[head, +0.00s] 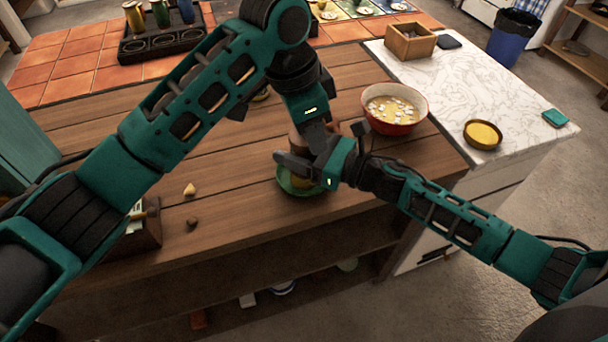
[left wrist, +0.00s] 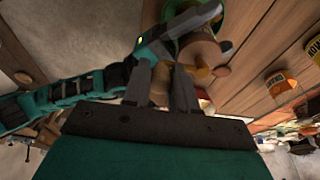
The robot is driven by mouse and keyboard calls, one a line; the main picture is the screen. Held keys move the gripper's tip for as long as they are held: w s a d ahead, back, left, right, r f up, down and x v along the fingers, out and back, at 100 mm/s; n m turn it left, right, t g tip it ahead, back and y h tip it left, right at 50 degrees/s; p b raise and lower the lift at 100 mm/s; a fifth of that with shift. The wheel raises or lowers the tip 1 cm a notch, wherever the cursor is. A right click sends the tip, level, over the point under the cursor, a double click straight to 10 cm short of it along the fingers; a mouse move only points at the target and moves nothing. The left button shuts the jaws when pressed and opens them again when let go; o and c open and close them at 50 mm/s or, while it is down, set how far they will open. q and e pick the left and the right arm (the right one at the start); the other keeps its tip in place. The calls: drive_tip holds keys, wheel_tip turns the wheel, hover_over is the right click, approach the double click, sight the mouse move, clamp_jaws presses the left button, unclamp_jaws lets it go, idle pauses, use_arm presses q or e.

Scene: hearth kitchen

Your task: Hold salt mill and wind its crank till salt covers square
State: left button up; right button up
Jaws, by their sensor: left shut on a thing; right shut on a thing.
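The salt mill (head: 299,142) is a brown wooden body, mostly hidden behind my grippers in the head view. Its rounded wood also shows in the left wrist view (left wrist: 202,52). My left gripper (head: 316,138) comes from above and is shut at the mill's top, apparently on its crank; its fingers show close up in the left wrist view (left wrist: 162,88). My right gripper (head: 305,168) comes from the right, lower down, and is shut on the mill's body. Below is a green dish (head: 284,186) with a yellowish-brown piece (head: 301,181), perhaps the square, partly covered. Salt cannot be made out.
A red bowl (head: 394,124) with pale pieces stands to the right, near a small dish of yellow (head: 482,134) and a wooden box (head: 410,40) on the marble. Two small lumps (head: 190,189) lie left. A black rack (head: 165,45) holds jars behind.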

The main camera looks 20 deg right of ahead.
use_arm(q)
drive_tip(key=shift+w+a+f, duration=0.1)
drive_tip(key=shift+a+f, duration=0.1)
drive_tip(key=a, duration=0.1)
drive_tip(key=w+a, duration=0.1)
drive_tip(key=shift+a+r, duration=0.1)
drive_tip(key=shift+a, duration=0.2)
idle(0.3)
drive_tip(key=shift+w+a, duration=0.65)
drive_tip(key=shift+w, duration=0.15)
drive_tip(key=shift+w+a, duration=0.2)
drive_tip(key=shift+w, duration=0.15)
drive_tip(key=shift+r, duration=0.1)
